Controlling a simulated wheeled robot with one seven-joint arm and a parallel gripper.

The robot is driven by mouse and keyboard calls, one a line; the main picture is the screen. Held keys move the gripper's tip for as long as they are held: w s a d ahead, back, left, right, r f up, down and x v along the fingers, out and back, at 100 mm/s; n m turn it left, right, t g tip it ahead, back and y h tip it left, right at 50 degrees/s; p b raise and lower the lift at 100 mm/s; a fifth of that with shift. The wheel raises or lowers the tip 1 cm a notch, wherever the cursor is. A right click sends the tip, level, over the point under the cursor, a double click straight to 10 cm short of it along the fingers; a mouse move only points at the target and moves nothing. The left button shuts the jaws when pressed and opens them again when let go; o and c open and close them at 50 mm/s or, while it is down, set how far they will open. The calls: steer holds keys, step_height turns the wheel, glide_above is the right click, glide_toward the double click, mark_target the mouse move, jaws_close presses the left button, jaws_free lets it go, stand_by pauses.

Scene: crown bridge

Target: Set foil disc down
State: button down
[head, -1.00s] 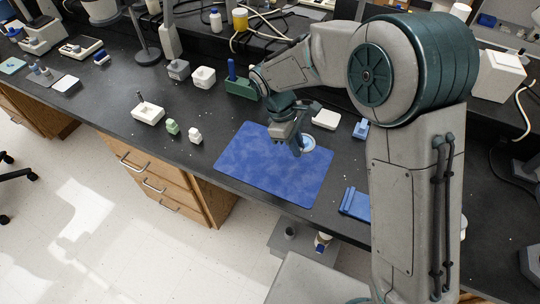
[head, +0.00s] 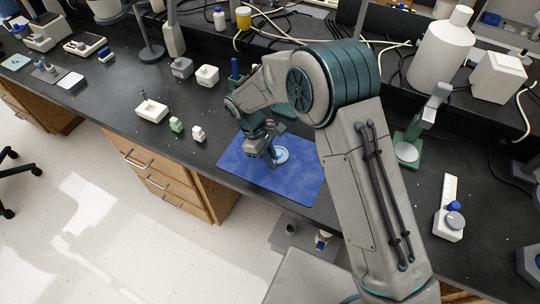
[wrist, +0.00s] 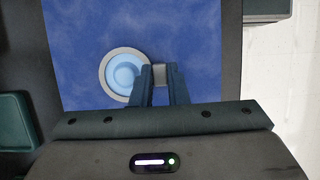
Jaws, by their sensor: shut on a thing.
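The foil disc (head: 281,155) is round, light blue inside with a grey rim. It is over the blue mat (head: 240,168); whether it touches the mat is unclear. In the wrist view the disc (wrist: 122,76) shows flat against the mat (wrist: 200,40), left of my gripper (wrist: 160,75). The fingers are closed on a small grey piece beside the disc's rim, seemingly part of it. The fingers partly hide the disc's edge.
A white tray (head: 152,111), a green block (head: 176,125) and a small white piece (head: 198,133) stand left of the mat. A green stand (head: 407,152) and a white device (head: 449,215) are at right. Most of the mat is bare.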

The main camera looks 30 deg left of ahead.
steer(key=shift+f, duration=0.15)
steer(key=c, duration=1.4)
jaws_free()
steer(key=shift+c, duration=0.2)
steer(key=b+v, duration=0.1)
steer(key=v, duration=1.1)
steer(key=shift+r, duration=0.25)
